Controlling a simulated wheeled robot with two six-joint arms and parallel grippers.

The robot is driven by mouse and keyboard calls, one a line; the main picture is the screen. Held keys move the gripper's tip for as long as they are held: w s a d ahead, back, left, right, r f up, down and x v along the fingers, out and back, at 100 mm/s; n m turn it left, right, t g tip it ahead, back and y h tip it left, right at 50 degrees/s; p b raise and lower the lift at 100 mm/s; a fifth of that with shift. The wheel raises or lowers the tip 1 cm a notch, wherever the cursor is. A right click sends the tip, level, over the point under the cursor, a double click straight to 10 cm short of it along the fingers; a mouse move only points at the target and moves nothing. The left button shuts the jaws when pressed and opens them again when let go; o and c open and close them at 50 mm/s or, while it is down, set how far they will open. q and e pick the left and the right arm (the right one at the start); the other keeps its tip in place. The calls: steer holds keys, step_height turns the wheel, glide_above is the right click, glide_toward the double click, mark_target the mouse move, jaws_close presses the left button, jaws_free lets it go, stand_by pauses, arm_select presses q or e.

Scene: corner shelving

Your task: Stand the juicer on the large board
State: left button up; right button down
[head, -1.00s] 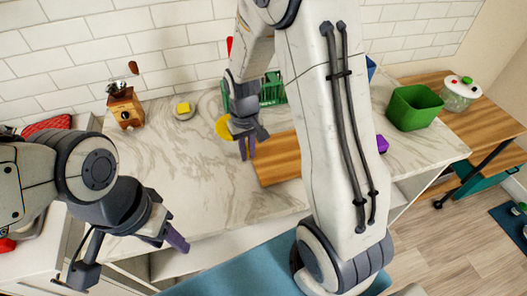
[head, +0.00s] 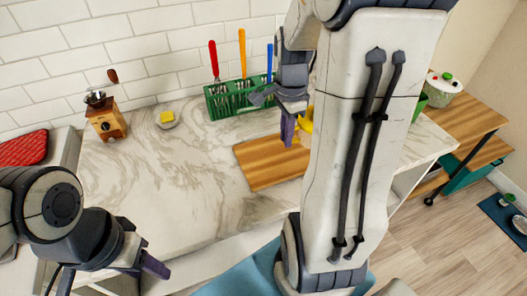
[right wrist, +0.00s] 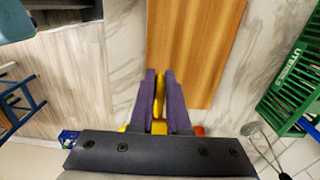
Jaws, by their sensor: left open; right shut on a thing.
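The yellow juicer (head: 306,122) is partly hidden behind my right gripper (head: 290,135), which is shut on it. In the right wrist view, a strip of the juicer (right wrist: 159,92) shows between the purple fingers. The large wooden board (head: 258,168) lies on the marble counter, its right part hidden by my right arm. My right gripper appears over the board's far right part in the head view; whether the juicer touches the board I cannot tell. My left gripper (head: 148,264) is open near the counter's front edge at lower left, away from the juicer.
A green utensil rack (head: 236,97) with several coloured-handled utensils stands behind the board. A wooden grinder (head: 107,122) and a yellow-topped dish (head: 167,120) stand along the wall. The counter left of the board is clear.

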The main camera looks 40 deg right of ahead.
steer(key=w+a+f, duration=0.1)
steer(key=w, duration=0.1)
steer(key=w+a+f, duration=0.2)
steer(key=w+a+f+p, duration=0.1)
steer(key=w+a+f, duration=0.1)
steer(key=w, duration=0.1)
steer(key=shift+w+f, duration=0.1)
steer(key=shift+f, duration=0.05)
step_height(320, 180, down, 3)
steer(key=shift+f+p, duration=0.15)
steer(key=shift+p, duration=0.2)
steer(key=shift+f, duration=0.3)
steer(key=shift+f, duration=0.15)
steer(key=c, duration=0.9)
jaws_free()
